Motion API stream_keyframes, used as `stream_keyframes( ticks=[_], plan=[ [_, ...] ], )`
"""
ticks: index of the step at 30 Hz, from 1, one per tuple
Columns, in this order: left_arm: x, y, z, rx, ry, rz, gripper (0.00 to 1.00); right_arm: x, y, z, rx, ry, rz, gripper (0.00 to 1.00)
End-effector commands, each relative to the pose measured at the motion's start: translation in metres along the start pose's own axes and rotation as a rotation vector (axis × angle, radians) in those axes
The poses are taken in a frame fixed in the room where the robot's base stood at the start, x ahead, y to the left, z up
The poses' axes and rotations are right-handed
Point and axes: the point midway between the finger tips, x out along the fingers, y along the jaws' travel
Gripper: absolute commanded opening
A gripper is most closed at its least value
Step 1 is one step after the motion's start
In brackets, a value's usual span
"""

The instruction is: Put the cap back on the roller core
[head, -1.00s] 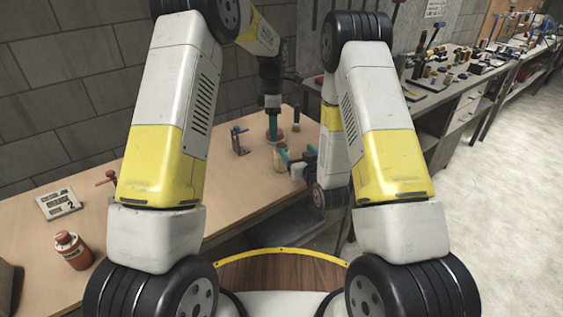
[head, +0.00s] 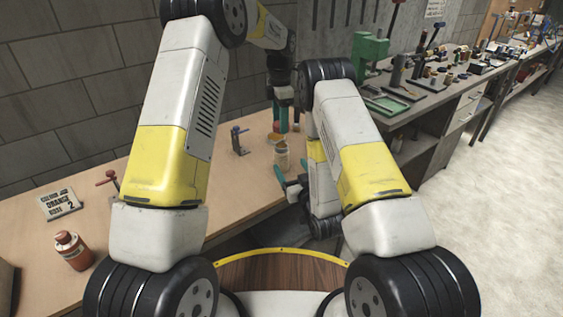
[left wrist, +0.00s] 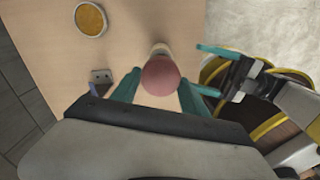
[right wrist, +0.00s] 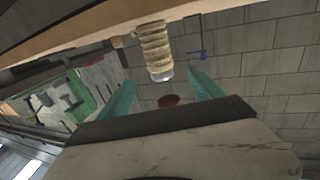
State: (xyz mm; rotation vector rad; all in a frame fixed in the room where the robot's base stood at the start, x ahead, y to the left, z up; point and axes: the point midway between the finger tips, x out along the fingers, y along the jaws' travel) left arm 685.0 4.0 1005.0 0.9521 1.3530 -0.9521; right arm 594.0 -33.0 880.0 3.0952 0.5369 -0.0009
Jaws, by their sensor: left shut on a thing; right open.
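The roller core (head: 282,157) stands upright on the bench, a ribbed amber cylinder with a clear end. In the right wrist view, where the bench is at the top, the core (right wrist: 155,50) lies ahead of my fingers. My left gripper (head: 281,125) is shut on the red round cap (left wrist: 160,75), beyond the core in the head view. A pale cylinder, probably the core (left wrist: 161,48), shows just past the cap. A dark red disc in the right wrist view is probably the cap (right wrist: 168,101), apart from the core. My right gripper (head: 290,188) is open and empty, near side of the core.
A small blue-handled clamp (head: 238,142) stands left of the core. An amber round thing (left wrist: 90,18) lies on the bench. A green press (head: 370,60) stands on the bench at right.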

Motion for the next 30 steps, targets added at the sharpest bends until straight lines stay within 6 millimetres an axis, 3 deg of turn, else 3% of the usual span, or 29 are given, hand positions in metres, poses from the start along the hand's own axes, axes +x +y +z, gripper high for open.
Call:
stream_keyframes(
  ticks=[9, 15, 21, 30],
  plan=[
    [0.0, 0.0, 0.0, 0.0, 0.0, 0.0, 0.15, 0.062, -0.001, -0.002, -0.001, 0.005, -0.001, 0.75],
    [0.0, 0.0, 0.0, 0.001, 0.0, 0.0, 0.15, 0.089, 0.0, -0.001, 0.0, 0.002, -0.001, 0.75],
    [0.0, 0.0, 0.0, 0.001, 0.0, 0.0, 0.15, 0.101, 0.0, -0.001, 0.0, 0.001, 0.0, 0.75],
    [0.0, 0.0, 0.0, 0.001, 0.0, 0.0, 0.15, 0.102, 0.0, -0.001, 0.0, 0.001, 0.0, 0.73]
  ],
)
